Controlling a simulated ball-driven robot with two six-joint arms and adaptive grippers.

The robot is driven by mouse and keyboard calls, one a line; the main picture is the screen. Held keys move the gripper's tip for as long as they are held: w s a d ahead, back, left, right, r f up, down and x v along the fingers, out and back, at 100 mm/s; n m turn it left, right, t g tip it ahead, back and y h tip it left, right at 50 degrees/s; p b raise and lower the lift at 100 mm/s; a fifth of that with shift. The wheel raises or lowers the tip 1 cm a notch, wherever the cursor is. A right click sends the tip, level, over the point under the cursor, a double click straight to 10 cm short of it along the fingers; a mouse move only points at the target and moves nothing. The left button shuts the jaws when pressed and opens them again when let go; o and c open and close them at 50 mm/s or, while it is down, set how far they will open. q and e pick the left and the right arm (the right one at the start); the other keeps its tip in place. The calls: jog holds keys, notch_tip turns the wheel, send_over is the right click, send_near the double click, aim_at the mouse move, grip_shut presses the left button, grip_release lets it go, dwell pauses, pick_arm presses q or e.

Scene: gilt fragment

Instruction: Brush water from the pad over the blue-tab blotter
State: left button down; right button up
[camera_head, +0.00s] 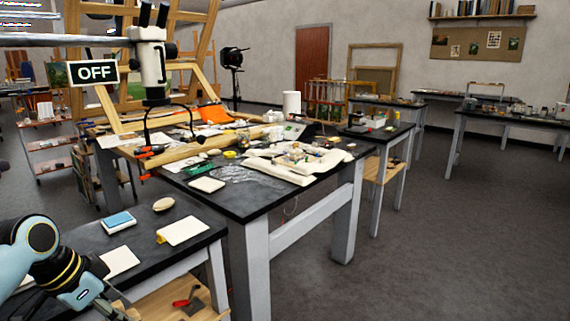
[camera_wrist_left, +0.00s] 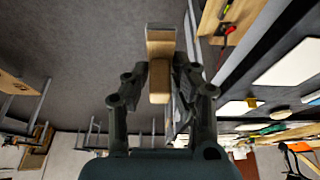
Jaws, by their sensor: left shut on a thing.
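My left gripper (camera_wrist_left: 160,75) is shut on a tan, wooden-looking brush (camera_wrist_left: 160,45), its wider end pointing away from the palm. In the head view my left arm is at the lower left, and its gripper is mostly cut off by the bottom edge. The pad (camera_head: 119,221) is light blue in a white tray on the near dark table. A white blotter (camera_head: 122,260) lies in front of it, partly behind my arm; no blue tab shows on it. Another white blotter (camera_head: 184,231) has a yellow tab (camera_head: 161,238). My right gripper is out of view.
A beige oval thing (camera_head: 163,204) lies behind the yellow-tab blotter. A lower wooden shelf (camera_head: 160,300) holds a red-handled tool (camera_head: 187,297). A cluttered dark table (camera_head: 232,203) stands behind, with a microscope on a boom above it. Open floor lies at right.

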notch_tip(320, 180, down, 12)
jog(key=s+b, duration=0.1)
jog(key=b, duration=0.9)
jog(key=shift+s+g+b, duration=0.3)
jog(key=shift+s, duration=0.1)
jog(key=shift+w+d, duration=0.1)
